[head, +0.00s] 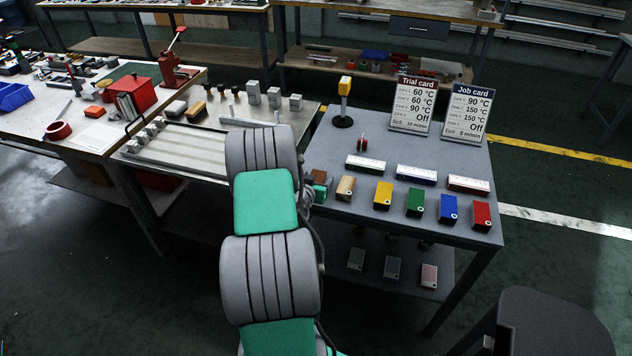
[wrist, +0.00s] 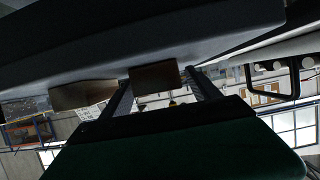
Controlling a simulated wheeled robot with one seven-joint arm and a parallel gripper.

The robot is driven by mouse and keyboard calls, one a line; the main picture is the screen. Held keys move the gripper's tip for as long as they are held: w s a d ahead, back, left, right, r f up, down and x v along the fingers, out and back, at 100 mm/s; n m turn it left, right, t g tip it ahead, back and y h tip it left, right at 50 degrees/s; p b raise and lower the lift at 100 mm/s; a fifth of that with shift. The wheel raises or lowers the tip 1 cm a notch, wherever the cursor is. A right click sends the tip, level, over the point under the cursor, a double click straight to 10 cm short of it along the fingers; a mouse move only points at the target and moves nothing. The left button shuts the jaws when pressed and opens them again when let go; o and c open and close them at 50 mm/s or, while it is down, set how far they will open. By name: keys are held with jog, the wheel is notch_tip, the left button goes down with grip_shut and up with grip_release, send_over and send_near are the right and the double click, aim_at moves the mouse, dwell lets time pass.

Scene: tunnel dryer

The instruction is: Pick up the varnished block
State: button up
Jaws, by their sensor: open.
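The varnished block (head: 319,176), reddish brown, stands at the left end of a row of blocks on the grey table. My arm partly hides it in the head view. In the wrist view, which looks upside down, the brown varnished block (wrist: 154,76) shows between the two dark fingers of my gripper (wrist: 163,83). My gripper is open, with a finger to either side of the block. I cannot tell how far the block reaches between them. The fingertips are mostly hidden in the head view.
A tan block (head: 345,188) stands just right of the varnished block; it also shows in the wrist view (wrist: 82,95). Yellow (head: 383,195), green (head: 415,201), blue (head: 449,209) and red (head: 482,215) blocks continue the row. Labelled strips (head: 416,175) and two cards (head: 411,104) stand behind.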

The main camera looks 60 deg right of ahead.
jog(key=shift+c, duration=0.3)
jog(key=c, duration=1.4)
